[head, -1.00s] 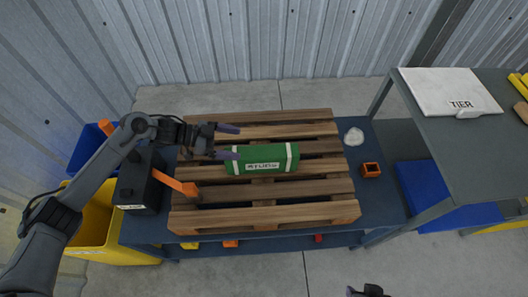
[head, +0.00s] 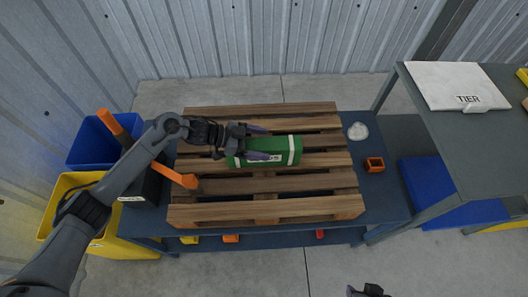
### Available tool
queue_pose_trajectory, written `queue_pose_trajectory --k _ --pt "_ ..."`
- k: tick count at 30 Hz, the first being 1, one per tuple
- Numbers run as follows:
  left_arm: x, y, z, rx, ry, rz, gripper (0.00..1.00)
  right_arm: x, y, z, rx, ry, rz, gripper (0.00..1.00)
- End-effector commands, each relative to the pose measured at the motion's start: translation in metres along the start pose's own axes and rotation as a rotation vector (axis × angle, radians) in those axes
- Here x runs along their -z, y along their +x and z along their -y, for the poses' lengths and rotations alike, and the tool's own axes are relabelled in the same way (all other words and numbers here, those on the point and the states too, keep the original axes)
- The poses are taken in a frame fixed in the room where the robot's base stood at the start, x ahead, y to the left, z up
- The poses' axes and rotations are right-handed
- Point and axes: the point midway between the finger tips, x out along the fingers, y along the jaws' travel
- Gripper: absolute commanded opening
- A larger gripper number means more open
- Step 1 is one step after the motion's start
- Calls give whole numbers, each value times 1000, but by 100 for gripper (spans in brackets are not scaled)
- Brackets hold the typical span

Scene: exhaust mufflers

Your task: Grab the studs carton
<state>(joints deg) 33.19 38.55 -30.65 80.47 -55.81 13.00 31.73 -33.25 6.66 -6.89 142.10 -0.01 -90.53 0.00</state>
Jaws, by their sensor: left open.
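The studs carton (head: 284,144) is a green box with white bands and a white label, lying on the wooden pallet (head: 265,210) in the middle of the head view. My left gripper (head: 260,142) is open at the carton's left half. One finger lies across the carton's front, partly covering the label, and the other is at its back edge. I cannot tell whether the fingers touch it. Of my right gripper (head: 370,291), only a small dark part shows at the bottom edge; its jaws cannot be made out.
The pallet lies on a blue-grey table (head: 392,195). A black box (head: 140,190) with an orange bar stands at its left, beside blue (head: 92,143) and yellow (head: 75,190) bins. An orange square holder (head: 374,164) and a clear whitish object (head: 358,131) lie right. A grey shelf (head: 460,135) stands farther right.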

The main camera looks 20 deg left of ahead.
Motion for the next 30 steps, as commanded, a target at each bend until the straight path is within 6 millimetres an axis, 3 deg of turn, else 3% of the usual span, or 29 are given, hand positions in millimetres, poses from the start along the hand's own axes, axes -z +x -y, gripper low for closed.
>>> queue_pose_trajectory --k 5,22,30 --pt "0 0 0 1 0 1 87 0 0 0 0 0 0 43" --pt "0 -1 0 0 0 1 0 0 0 -1 -4 -5 0 43" --pt "2 -2 1 1 1 -1 0 0 -1 -2 -6 -7 1 43"
